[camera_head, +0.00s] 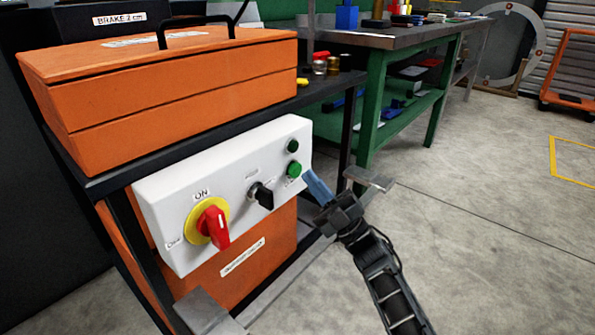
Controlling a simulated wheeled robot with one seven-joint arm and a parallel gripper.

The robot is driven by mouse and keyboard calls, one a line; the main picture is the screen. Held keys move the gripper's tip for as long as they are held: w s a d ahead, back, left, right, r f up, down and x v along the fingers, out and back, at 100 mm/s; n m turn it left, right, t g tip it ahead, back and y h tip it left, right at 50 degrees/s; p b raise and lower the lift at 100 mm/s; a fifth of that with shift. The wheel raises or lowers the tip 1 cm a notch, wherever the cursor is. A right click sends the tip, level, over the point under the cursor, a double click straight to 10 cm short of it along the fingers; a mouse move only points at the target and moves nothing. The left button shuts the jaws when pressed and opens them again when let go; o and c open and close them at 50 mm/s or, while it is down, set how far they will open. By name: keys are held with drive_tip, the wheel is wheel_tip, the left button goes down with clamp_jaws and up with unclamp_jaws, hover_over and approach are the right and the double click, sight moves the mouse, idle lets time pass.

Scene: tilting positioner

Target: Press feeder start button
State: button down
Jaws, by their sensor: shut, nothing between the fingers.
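A white control panel (160,215) is fixed to the front of an orange machine. Near its right edge are two green buttons, a darker upper one (292,146) and a brighter lower one (294,169). Labels beside them are too small to read, so I cannot tell which is feeder start. My gripper (312,178) is shut and empty, its blue-grey fingers pointing up and left. The fingertips are just right of the lower green button; I cannot tell whether they touch the panel.
A red rotary switch (213,228) on a yellow plate, marked ON, and a black selector knob (260,195) stick out from the panel. An orange toolbox (170,85) stands above. A green workbench (368,130) is behind. Concrete floor (480,230) at right is clear.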

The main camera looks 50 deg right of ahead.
drive_tip(key=shift+w, duration=0.25)
drive_tip(key=shift+w, duration=0.2)
drive_tip(key=shift+w+b, duration=0.45)
drive_tip(key=shift+b, duration=0.05)
idle(0.5)
drive_tip(key=shift+s, duration=0.15)
idle(0.3)
drive_tip(key=shift+s, duration=0.75)
drive_tip(key=shift+p, duration=0.3)
drive_tip(key=s+p, duration=0.1)
drive_tip(key=s, duration=0.4)
drive_tip(key=shift+d, duration=0.1)
idle(0.5)
